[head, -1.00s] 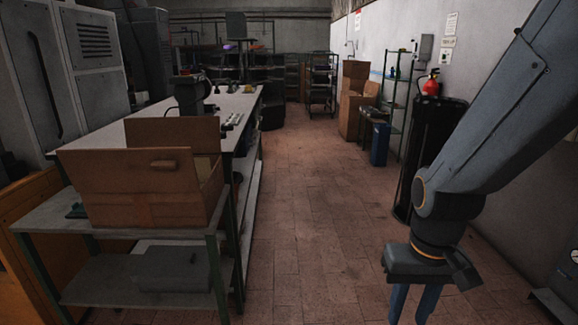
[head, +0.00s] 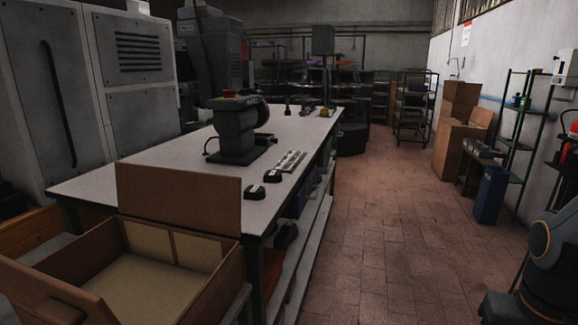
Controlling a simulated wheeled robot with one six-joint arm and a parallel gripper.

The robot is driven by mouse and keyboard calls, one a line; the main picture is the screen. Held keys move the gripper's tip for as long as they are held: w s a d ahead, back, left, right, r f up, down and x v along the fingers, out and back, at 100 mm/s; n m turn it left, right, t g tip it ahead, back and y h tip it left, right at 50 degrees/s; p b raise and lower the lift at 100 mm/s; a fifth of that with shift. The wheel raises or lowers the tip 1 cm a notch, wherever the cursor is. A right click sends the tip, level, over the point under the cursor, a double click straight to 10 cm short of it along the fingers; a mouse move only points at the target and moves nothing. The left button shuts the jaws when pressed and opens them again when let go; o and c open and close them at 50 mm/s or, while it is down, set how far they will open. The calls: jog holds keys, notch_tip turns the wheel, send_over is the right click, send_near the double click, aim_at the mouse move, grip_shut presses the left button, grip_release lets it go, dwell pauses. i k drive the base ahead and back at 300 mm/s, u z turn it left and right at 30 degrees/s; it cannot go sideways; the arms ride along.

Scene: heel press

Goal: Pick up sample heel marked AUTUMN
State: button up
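Two small dark pieces with white labels, possibly sample heels, lie on the white-topped table (head: 170,175) near its right edge. The nearer dark piece (head: 254,193) is left of the farther dark piece (head: 272,177). Their labels are too small to read, so I cannot tell whether either says AUTUMN. My gripper (head: 500,308) shows only its upper body at the bottom right corner. Its fingers are below the picture, and it is well away from the table, over on the right.
A dark machine (head: 238,130) stands on the table, with a light strip of small parts (head: 290,162) beside it. An open cardboard box (head: 150,282) is at the near left. The tiled floor (head: 385,215) right of the table is clear. A blue bin (head: 491,195) stands at the right.

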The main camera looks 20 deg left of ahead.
aim_at(270, 176)
jog(key=i, duration=3)
jog(key=u, duration=1.55)
